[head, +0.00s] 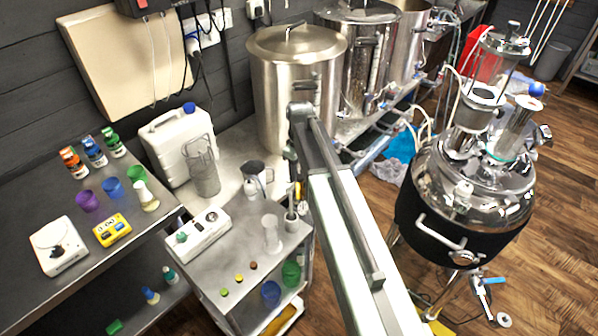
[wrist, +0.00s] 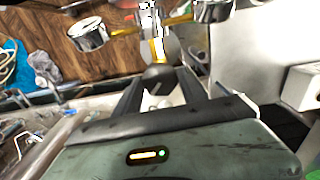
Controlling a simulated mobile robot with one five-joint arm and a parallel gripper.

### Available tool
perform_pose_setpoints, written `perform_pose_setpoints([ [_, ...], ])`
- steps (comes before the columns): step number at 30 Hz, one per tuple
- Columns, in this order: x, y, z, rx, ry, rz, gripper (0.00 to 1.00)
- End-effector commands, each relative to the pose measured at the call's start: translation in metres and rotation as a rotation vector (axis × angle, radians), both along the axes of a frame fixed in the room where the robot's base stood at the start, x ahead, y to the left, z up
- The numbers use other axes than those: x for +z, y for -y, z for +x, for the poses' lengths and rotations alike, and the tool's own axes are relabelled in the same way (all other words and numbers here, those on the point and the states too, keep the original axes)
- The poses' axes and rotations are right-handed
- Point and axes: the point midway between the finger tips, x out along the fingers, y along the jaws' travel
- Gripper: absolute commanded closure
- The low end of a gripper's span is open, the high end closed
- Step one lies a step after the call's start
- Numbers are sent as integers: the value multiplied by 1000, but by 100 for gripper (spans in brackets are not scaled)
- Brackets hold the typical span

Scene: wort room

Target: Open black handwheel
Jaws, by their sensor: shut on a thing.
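In the wrist view my gripper (wrist: 160,88) reaches up the picture with its two dark fingers on either side of a dark rounded part, which looks like the black handwheel (wrist: 157,73). The fingers are shut on it. A bright metal and yellow fitting (wrist: 157,48) stands just beyond it. In the head view my arm hides most of this spot, and I cannot make out the handwheel or the fingertips there.
Tall steel pots (head: 296,85) stand behind my arm on the bench. A steel vessel with a black jacket (head: 450,215) stands at the right. A grey cart (head: 255,270) with cups and a white device (head: 205,235) is at the left.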

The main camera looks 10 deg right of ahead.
Motion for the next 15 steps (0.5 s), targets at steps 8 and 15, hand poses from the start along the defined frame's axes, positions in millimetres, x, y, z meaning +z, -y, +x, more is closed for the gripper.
perform_pose_setpoints([
  [8, 0, 0, -2, -1, -4, 1, 31],
  [15, 5, 0, -1, -1, -3, 0, 31],
])
